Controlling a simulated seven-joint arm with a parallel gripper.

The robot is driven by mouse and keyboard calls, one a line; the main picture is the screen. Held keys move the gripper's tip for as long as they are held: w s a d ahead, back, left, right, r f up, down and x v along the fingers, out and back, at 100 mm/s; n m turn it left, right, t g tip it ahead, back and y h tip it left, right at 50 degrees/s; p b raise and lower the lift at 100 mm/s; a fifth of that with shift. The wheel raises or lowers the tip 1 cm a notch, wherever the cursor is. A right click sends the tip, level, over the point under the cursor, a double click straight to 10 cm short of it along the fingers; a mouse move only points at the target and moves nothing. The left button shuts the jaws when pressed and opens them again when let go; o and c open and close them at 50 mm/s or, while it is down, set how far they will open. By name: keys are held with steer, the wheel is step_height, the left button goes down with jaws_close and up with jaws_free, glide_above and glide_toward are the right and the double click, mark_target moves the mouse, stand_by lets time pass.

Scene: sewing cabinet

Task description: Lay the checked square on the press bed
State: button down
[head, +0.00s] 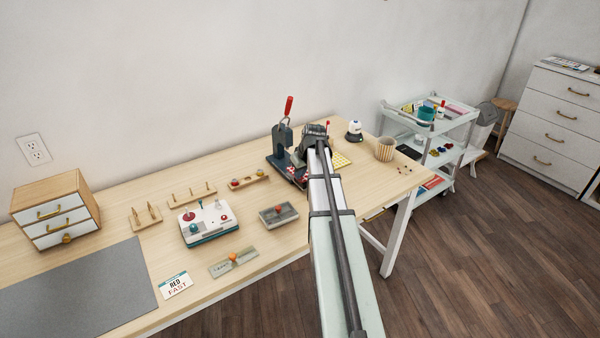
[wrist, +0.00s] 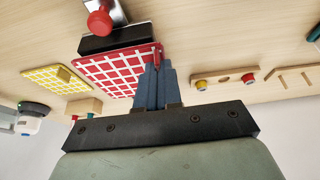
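A red-and-white checked square (wrist: 108,70) shows in the wrist view, its edge at my fingertips. My gripper (wrist: 156,68) has its two blue fingers close together, with a bit of red between them; it looks shut on the square's edge. In the head view the red checked square (head: 294,174) shows in part at the press, left of my arm, which hides the gripper's tips. The press (head: 281,142) has a red-tipped lever and a dark base. In the wrist view a dark block (wrist: 118,38) and red knob (wrist: 99,21) lie just beyond the square. I cannot tell whether the square touches the bed.
A wooden holder with coloured knobs (head: 248,181) stands left of the press. A grey box (head: 278,215) sits nearer the front.

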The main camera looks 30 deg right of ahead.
steer(key=shift+f, duration=0.2)
stand_by(0.4)
steer(key=c, duration=1.2)
jaws_free()
steer(key=v, duration=1.4)
steer(key=shift+f, duration=0.1)
